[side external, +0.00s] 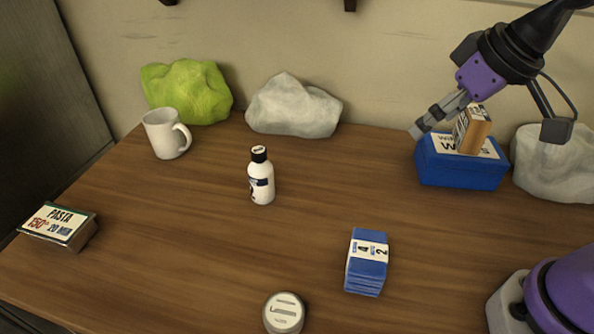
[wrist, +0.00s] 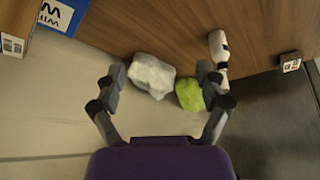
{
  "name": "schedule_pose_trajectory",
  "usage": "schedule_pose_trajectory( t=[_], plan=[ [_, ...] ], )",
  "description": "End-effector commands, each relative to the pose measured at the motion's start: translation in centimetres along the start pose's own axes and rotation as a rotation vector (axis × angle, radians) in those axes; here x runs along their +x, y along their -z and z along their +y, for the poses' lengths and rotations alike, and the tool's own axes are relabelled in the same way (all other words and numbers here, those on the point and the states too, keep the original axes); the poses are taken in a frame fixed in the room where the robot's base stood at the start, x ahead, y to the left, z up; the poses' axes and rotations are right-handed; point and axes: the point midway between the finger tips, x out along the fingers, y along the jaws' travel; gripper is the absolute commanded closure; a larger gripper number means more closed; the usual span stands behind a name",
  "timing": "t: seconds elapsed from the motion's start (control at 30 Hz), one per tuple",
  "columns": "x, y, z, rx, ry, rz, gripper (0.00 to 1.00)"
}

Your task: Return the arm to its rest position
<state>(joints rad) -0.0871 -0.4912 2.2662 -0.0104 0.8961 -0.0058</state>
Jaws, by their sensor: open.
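My gripper (side external: 437,115) is at the upper right in the side external view, close to the left edge of a blue box and angled down to the left. In the wrist view its two fingers (wrist: 161,72) are spread wide with nothing held between them. A small tan and white box (side external: 475,131) stands on the blue box (side external: 462,173), behind or beside the fingers. In the wrist view the small box (wrist: 14,28) and blue box (wrist: 62,14) lie off to the upper left, clear of the fingers.
A white mug (side external: 166,133), a green rock (side external: 187,90) and grey rocks (side external: 292,105) (side external: 556,165) line the wall. A white bottle (side external: 261,178), a blue banded stack (side external: 367,262), a round tin (side external: 284,312) and a pasta box (side external: 60,226) stand on the wooden table (side external: 200,260).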

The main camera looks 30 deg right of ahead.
Motion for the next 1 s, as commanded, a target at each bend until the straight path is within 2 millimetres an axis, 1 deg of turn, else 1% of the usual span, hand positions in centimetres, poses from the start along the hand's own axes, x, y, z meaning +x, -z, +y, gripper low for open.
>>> schedule_pose_trajectory(
  t=[0.03,0.1,0.23,0.33,1.0],
  plan=[
    [-0.4,-1.6,0.7,0.03,-0.015,0.012,0.17],
    [-0.5,-3.3,1.3,0.059,-0.03,0.018,0.17],
    [-0.4,-5.1,1.8,0.088,-0.045,0.022,0.17],
    [-0.3,-5.4,1.9,0.094,-0.048,0.021,0.17],
    [-0.3,-5.3,1.9,0.092,-0.047,0.021,0.17]
  ],
)
